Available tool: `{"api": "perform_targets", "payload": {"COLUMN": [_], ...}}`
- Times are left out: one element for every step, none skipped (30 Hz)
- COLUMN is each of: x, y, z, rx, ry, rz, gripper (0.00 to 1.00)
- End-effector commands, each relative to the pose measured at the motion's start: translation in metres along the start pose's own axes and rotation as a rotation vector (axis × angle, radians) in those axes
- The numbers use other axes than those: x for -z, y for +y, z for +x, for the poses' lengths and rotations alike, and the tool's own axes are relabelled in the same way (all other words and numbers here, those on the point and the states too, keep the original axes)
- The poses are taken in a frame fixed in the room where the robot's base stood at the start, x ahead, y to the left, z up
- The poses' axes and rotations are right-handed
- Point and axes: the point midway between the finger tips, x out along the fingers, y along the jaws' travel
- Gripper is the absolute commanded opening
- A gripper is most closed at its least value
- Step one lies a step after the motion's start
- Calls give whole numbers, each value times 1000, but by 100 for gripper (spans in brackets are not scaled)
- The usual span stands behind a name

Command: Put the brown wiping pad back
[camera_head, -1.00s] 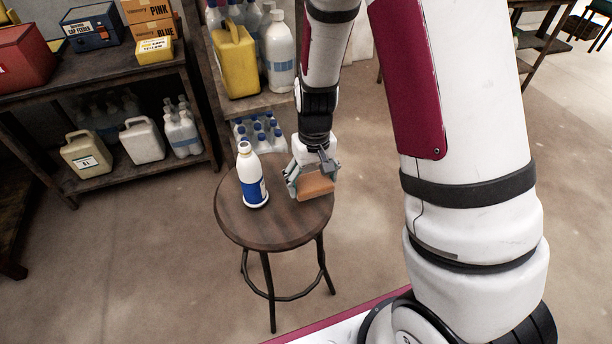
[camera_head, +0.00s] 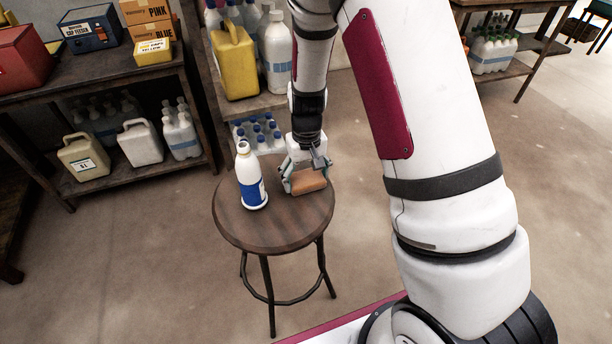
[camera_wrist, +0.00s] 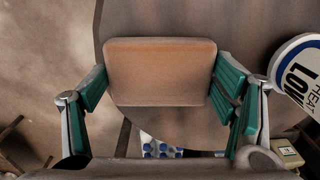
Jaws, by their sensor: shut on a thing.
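The brown wiping pad (camera_head: 309,181) is a small flat tan block held between the two fingers of my gripper (camera_head: 305,183). In the wrist view the pad (camera_wrist: 160,72) spans the gap between the green finger pads of my gripper (camera_wrist: 162,85). It is over the round dark wooden stool top (camera_head: 270,228), at its right back part. I cannot tell whether the pad touches the wood. A white bottle with a blue label (camera_head: 251,180) stands upright on the stool to the left of my gripper.
A shelf with a yellow jug (camera_head: 234,62) and white bottles stands behind the stool. A dark workbench (camera_head: 100,75) with boxes is at the left. The front of the stool top is bare.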

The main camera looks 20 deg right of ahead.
Motion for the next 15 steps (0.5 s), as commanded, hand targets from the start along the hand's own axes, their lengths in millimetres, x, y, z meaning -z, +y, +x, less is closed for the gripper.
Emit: {"api": "perform_targets", "payload": {"x": [0,0,0,0,0,0,0,0,0,0,0,0,0,0,0], "y": [0,0,0,0,0,0,0,0,0,0,0,0,0,0,0], "z": [2,3,3,3,2,2,2,2,2,2,2,2,2,2,2], "rx": [0,0,0,0,0,0,0,0,0,0,0,0,0,0,0], "ry": [-1,-1,-1,-1,-1,-1,-1,-1,-1,-1,-1,-1,-1,0,0], "rz": [0,0,0,0,0,0,0,0,0,0,0,0,0,0,0], "gripper": [52,52,85,92,99,99,99,99,99,99,99,99,99,99,99]}}
